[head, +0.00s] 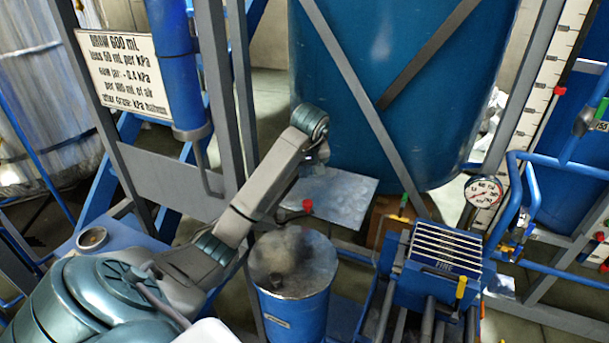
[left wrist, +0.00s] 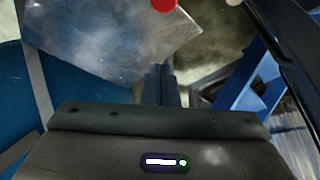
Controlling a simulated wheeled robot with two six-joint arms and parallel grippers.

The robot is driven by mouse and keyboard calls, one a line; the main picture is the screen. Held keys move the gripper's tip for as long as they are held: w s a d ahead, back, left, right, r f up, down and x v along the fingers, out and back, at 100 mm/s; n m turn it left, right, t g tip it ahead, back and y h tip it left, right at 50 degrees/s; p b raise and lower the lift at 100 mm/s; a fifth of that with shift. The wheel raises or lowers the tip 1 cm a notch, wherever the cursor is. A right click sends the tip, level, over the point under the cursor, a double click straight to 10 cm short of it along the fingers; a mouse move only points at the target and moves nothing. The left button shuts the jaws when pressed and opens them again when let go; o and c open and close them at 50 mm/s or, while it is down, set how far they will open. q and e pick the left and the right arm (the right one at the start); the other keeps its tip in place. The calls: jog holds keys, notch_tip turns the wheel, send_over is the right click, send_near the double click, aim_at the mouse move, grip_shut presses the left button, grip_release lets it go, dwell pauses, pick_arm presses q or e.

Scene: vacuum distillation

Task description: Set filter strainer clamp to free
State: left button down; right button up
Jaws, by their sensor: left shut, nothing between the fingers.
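I cannot tell for sure which part is the filter strainer clamp. A small red knob (head: 307,205) sits at the front edge of a flat grey metal plate (head: 345,190). In the left wrist view a red round part (left wrist: 164,4) shows at the top edge, over a grey plate (left wrist: 110,30). My left gripper (head: 318,158) is shut and empty, hanging under its wrist above the plate, apart from the red knob. In the left wrist view its fingers (left wrist: 162,86) show end-on in the middle. My right gripper is in neither view.
A blue drum with a metal lid (head: 293,263) stands below my left arm. A large blue tank (head: 400,90) with grey diagonal braces stands behind. To the right are a slotted blue box (head: 443,250), a pressure gauge (head: 483,192) and blue pipes. A sign (head: 122,75) hangs at left.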

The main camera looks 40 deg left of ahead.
pick_arm(q)
jog(key=b+x, duration=0.6)
jog(key=shift+f, duration=0.15)
jog(key=s+d+p, duration=0.2)
jog(key=d, duration=0.1)
jog(key=shift+r+p, duration=0.25)
jog(key=shift+p, duration=0.15)
jog(key=shift+s+d+f, duration=0.1)
jog(key=shift+s+d, duration=0.1)
jog(key=shift+s, duration=0.05)
jog(key=shift+w+a+f, duration=0.1)
jog(key=shift+w+f, duration=0.05)
